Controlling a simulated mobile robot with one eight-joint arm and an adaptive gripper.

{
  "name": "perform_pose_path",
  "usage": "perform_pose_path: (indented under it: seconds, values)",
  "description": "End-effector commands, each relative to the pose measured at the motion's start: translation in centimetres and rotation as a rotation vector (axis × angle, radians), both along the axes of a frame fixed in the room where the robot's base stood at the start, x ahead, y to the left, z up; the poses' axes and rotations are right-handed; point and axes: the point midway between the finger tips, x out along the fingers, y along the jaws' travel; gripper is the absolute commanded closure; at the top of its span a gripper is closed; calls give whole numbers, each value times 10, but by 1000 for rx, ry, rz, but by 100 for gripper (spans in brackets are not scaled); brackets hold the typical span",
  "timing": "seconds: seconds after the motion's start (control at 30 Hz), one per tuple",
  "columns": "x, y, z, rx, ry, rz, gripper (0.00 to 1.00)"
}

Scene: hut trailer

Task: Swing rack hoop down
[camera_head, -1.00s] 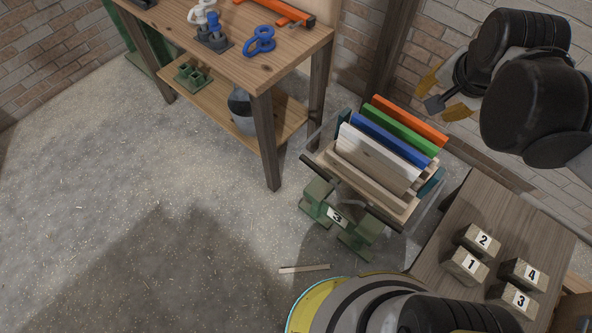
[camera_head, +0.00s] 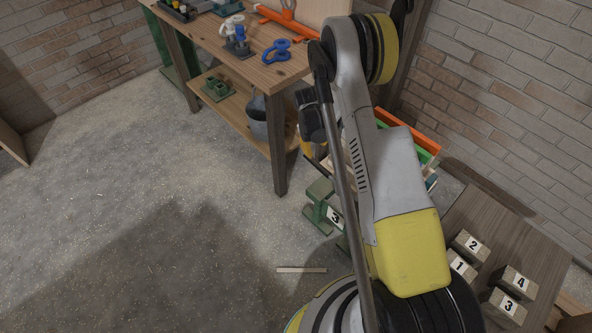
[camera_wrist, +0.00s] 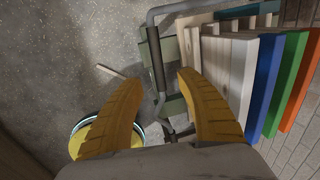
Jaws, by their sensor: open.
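The rack holds several upright boards, among them a pale wood board (camera_wrist: 229,70), a blue one (camera_wrist: 264,85) and an orange one (camera_head: 408,130). Its grey tube hoop (camera_wrist: 180,8) bends at the top of the wrist view, and a dark grip section (camera_wrist: 157,58) runs down from the bend. My gripper (camera_wrist: 159,80) is open, with its two yellow fingers either side of the lower grip in the picture. I cannot tell whether they touch it.
A green stand (camera_head: 319,202) marked 3 is below the rack. A workbench (camera_head: 262,68) with tools stands behind to the left. A low wooden table (camera_head: 484,210) with numbered blocks is at right. A wood strip (camera_head: 302,270) lies on the floor. Floor at left is clear.

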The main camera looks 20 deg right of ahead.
Motion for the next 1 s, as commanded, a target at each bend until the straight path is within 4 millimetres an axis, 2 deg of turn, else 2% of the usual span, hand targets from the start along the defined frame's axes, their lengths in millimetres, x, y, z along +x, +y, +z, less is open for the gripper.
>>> perform_pose_path:
  seconds: [0.27, 0.6, 0.8, 1.0]
  values:
    - [-1, -7, -38, 2, 1, -52, 57]
    - [4, -19, -101, 1, 0, -50, 57]
    - [5, -22, -117, 1, 0, -49, 57]
    - [5, -23, -118, 1, 0, -49, 57]
